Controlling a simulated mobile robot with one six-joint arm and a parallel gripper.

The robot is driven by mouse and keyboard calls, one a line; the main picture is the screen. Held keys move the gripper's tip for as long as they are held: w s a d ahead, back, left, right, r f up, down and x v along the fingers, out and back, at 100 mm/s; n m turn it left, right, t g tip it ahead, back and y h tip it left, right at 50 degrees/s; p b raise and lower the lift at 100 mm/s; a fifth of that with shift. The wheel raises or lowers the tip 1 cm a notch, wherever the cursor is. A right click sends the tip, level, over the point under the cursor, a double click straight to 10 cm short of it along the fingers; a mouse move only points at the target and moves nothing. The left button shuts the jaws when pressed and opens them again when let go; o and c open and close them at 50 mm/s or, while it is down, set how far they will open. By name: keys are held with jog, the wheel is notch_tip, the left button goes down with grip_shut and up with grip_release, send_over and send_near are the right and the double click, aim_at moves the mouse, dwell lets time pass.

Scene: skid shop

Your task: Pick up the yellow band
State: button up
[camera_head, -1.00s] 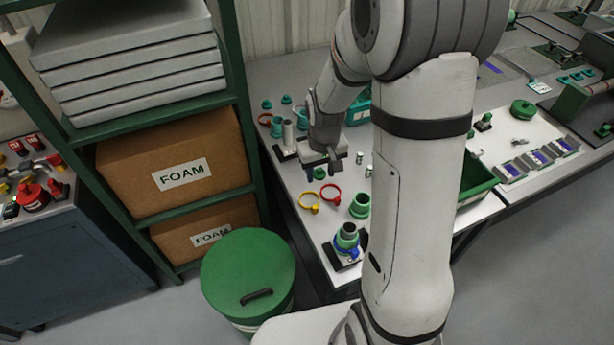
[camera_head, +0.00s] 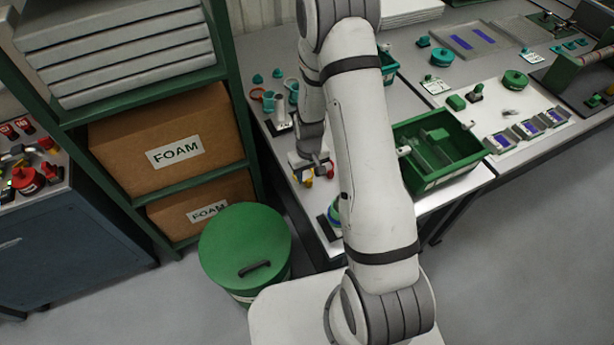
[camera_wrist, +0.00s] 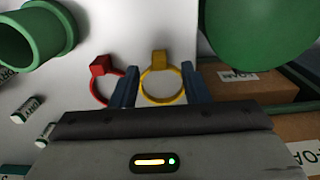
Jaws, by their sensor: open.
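The yellow band (camera_wrist: 162,98) lies on the light bench top in the wrist view, a ring with a square block (camera_wrist: 159,57) on its rim. My gripper (camera_wrist: 161,88) is open, with one blue finger on each side of the ring. I cannot tell whether the fingers touch it or how high they are. The red band (camera_wrist: 101,66) lies just left of the left finger, which partly hides it. In the head view my gripper (camera_head: 314,172) is low over the bench, and only a bit of the yellow band (camera_head: 307,182) shows beside it.
A green cup (camera_wrist: 30,35) and small labelled cylinders (camera_wrist: 26,109) lie left in the wrist view. The green bin (camera_head: 446,180) stands right of my arm. The green drum (camera_head: 244,245) and shelf with FOAM boxes (camera_head: 170,125) stand left of the bench.

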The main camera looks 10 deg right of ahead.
jog(key=shift+f, duration=1)
jog(key=shift+c, duration=0.4)
grip_shut()
